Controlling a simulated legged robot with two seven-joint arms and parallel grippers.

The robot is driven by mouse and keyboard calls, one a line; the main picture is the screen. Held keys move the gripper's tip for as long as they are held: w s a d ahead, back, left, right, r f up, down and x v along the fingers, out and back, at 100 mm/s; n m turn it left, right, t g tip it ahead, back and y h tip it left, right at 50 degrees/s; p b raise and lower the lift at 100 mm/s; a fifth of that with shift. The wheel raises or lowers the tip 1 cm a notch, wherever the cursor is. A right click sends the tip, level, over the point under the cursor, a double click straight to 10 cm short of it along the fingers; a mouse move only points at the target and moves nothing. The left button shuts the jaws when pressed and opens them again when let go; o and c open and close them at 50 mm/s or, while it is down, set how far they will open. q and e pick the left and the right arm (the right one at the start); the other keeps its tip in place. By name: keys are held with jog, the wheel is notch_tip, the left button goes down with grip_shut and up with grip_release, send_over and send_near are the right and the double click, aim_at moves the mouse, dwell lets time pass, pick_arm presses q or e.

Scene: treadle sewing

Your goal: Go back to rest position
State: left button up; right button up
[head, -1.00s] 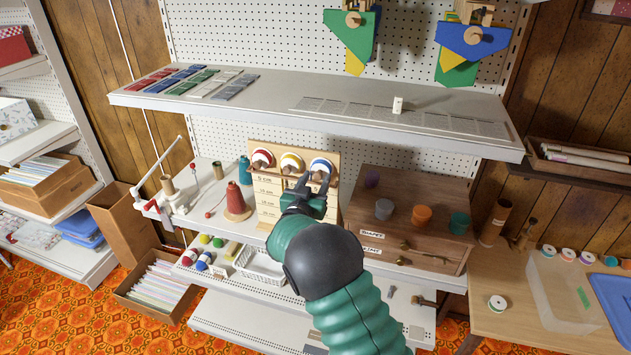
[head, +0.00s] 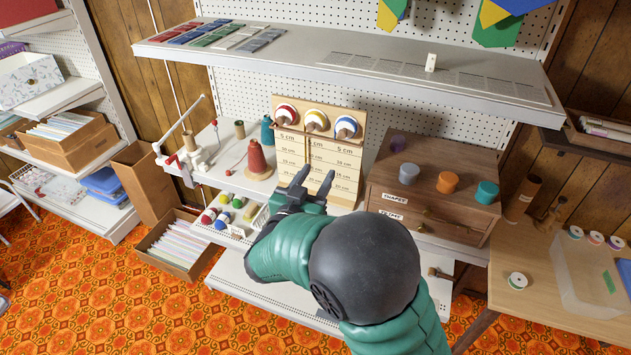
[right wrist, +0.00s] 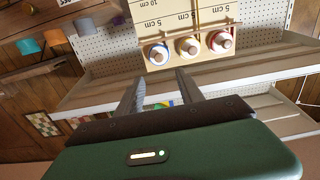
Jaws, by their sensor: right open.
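My right gripper (head: 316,183) is open and empty in the head view, in front of the wooden ribbon board (head: 345,172). The board stands upright on the middle shelf and carries a red, a yellow and a blue ribbon spool (head: 346,127) on pegs. The fingers are apart and appear clear of the board. In the right wrist view the two fingers (right wrist: 160,92) are spread with nothing between them, and the spools (right wrist: 188,47) show beyond, upside down. My left gripper is not in view.
A red thread cone (head: 257,160) stands left. The upper shelf (head: 340,62) overhangs the board. A table (head: 520,260) is at right. Open carpeted floor (head: 110,300) lies lower left.

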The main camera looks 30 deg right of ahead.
jog(key=shift+s, duration=0.1)
dwell(0.3)
jog(key=a+f+n+y, duration=0.6)
jog(key=a+f+y, duration=0.3)
jog(key=f+y, duration=0.2)
jog(key=s+f+n+g+y, duration=0.1)
jog(key=s+f+g, duration=0.2)
jog(key=s, duration=0.4)
jog(key=s+f+n+g, duration=0.1)
jog(key=s+f+g, duration=0.2)
jog(key=s, duration=0.4)
jog(key=s+f+n+g+y+b, duration=0.1)
jog(key=s+f+g, duration=0.2)
jog(key=s, duration=0.4)
jog(key=shift+s+f+n+y, duration=0.3)
jog(key=shift+s+f, duration=0.05)
jog(key=shift+s, duration=0.05)
